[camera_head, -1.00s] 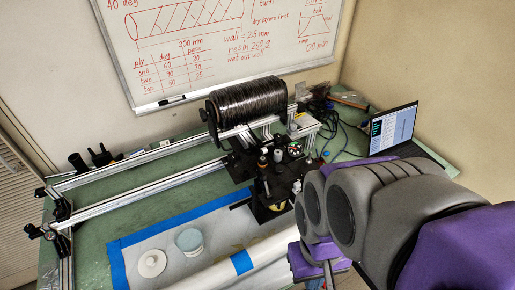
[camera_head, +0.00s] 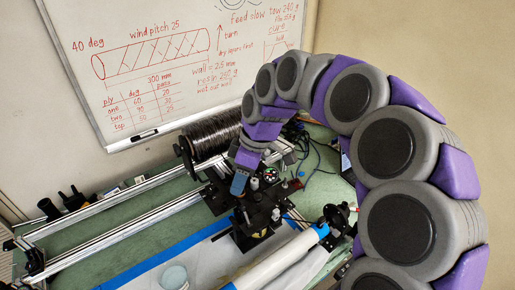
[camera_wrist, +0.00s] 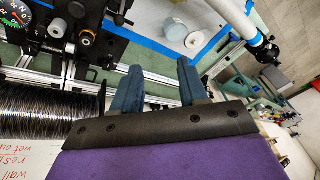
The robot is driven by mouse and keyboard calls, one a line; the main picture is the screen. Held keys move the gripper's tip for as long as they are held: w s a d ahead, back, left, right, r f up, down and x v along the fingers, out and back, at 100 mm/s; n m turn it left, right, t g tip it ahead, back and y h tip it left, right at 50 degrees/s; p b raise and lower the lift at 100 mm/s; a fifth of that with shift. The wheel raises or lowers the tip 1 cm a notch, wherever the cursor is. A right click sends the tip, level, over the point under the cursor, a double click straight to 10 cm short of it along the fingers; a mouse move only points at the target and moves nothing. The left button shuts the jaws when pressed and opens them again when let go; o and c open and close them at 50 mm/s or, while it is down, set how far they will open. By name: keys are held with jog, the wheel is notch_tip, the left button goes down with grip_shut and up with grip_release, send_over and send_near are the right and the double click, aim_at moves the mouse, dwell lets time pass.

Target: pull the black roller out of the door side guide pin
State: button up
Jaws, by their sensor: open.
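My gripper (camera_head: 239,184) is at the end of my arched arm, over the black winding head in the head view. In the wrist view its two blue-grey fingers (camera_wrist: 157,68) are spread apart with nothing between them. The black mount (camera_wrist: 105,55) lies beyond the fingers, up and to the left. On it are a dark roller with an orange-brown centre (camera_wrist: 87,38) and a paler grey roller (camera_wrist: 60,25) beside it. Both are apart from the fingers. I cannot tell which guide pin is the door side one. In the head view my gripper hides part of the mount (camera_head: 255,222).
A spool of black tow (camera_head: 212,140) lies behind the mount, near my gripper's left in the wrist view (camera_wrist: 40,108). Aluminium rails (camera_head: 130,225) run left. A white tube (camera_head: 285,258) and a tub (camera_head: 174,277) are in front. Cables lie right of the spool.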

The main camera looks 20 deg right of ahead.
jog(key=w+d+f+n+t+p, duration=0.1)
jog(key=w+d+f+n, duration=0.2)
jog(key=w, duration=0.4)
jog(key=w+d+f+p, duration=0.1)
jog(key=w+d+f, duration=0.2)
jog(key=w+d, duration=0.3)
jog(key=shift+y, duration=0.3)
jog(key=x, duration=1.6)
jog(key=shift+a+f+b, duration=0.1)
jog(key=shift+a+b, duration=0.1)
jog(key=shift+b, duration=0.2)
jog(key=c, duration=0.7)
jog(key=shift+r, duration=2.3)
